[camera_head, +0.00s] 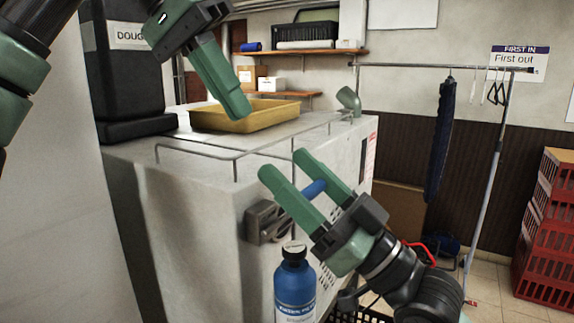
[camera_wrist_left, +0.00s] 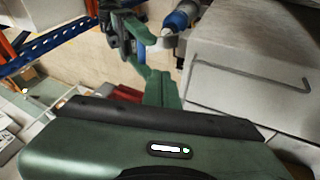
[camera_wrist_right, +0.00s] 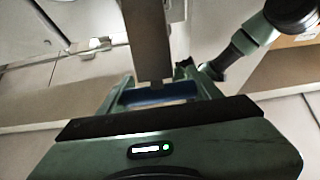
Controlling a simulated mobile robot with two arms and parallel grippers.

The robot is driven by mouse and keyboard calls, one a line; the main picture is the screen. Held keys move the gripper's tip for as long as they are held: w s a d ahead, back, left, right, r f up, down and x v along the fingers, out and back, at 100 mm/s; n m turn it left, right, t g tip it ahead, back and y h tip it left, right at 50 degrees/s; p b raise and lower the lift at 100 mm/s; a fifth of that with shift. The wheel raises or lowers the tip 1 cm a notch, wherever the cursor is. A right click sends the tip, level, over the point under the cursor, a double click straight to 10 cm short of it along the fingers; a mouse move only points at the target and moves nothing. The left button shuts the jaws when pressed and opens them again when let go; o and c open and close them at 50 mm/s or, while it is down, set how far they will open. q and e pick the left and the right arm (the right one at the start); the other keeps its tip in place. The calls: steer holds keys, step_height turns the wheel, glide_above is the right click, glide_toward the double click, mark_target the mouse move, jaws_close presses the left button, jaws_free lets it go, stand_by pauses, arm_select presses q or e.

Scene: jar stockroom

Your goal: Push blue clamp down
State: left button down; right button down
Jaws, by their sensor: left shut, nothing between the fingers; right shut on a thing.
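The blue clamp handle (camera_head: 315,188) is a short blue bar beside a grey metal bracket (camera_head: 265,222) on the side of the white machine. My right gripper (camera_head: 285,167) is shut on the blue handle, with one finger on each side of it.
A blue bottle (camera_head: 295,288) with a black cap stands just below the clamp. The white machine (camera_head: 200,175) has a thin top rail (camera_head: 195,153) and carries a yellow tray (camera_head: 262,118) and a dark container (camera_head: 125,70). Red crates (camera_head: 545,230) and a clothes rack stand at the right.

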arm_select(q)
steer(key=x, duration=0.7)
steer(key=shift+f, duration=0.2)
steer(key=d, duration=0.1)
steer(key=s+f, duration=0.1)
steer(key=d, duration=0.1)
steer(key=shift+s+d+f, duration=0.3)
steer(key=shift+d+f, duration=0.05)
steer(key=shift+s+d+f, duration=0.2)
steer(key=shift+s+d, duration=0.05)
steer(key=shift+d, duration=0.1)
